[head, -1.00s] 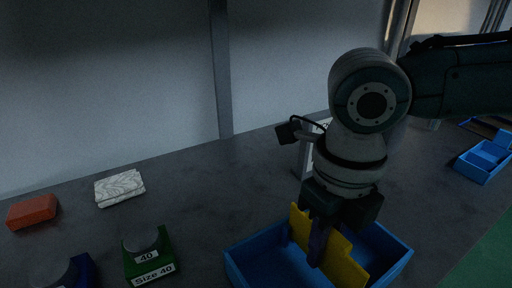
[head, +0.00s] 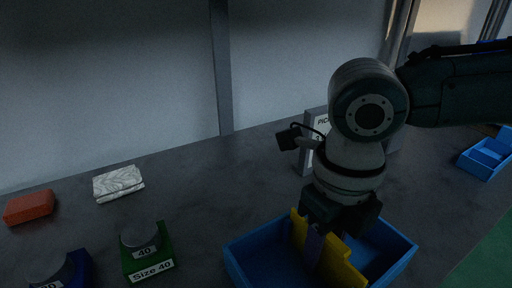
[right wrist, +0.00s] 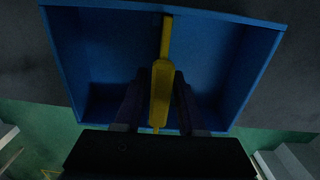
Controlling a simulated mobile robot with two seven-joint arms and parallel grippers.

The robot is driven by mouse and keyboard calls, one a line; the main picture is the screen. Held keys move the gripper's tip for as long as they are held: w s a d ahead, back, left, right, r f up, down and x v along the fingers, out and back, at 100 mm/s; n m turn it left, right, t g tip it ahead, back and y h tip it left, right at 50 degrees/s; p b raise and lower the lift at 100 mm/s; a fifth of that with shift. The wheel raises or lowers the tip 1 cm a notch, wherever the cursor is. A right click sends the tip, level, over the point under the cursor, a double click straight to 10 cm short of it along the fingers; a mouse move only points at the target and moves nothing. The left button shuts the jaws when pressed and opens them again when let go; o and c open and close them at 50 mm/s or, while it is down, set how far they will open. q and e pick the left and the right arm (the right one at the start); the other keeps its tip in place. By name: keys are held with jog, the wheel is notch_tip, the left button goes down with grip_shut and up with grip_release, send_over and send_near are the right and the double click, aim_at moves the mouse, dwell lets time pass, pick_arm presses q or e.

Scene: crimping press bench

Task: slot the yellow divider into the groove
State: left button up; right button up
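The yellow divider (head: 340,262) stands roughly upright inside the blue bin (head: 404,262), running across it. My right gripper (head: 314,248) points down over the bin and grips the divider, one finger on each side. In the right wrist view the divider (right wrist: 161,88) shows edge-on between the two fingers (right wrist: 159,103). Its far end meets the bin's far wall near the middle, where the top edge of that wall shows. The groove itself is too dark to make out, so I cannot tell how deep the divider sits. My left gripper is out of view.
A green Size 40 holder (head: 150,264) and a dark blue holder (head: 77,272) stand left of the bin. A white patterned block (head: 118,184) and an orange block (head: 29,207) lie behind them. A smaller blue bin (head: 484,160) is far right.

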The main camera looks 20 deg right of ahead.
jog(key=shift+o, duration=1.1)
jog(key=shift+r, duration=0.15)
notch_tip(320, 180, up, 10)
jog(key=shift+f+p, duration=0.15)
jog(key=shift+p, duration=0.3)
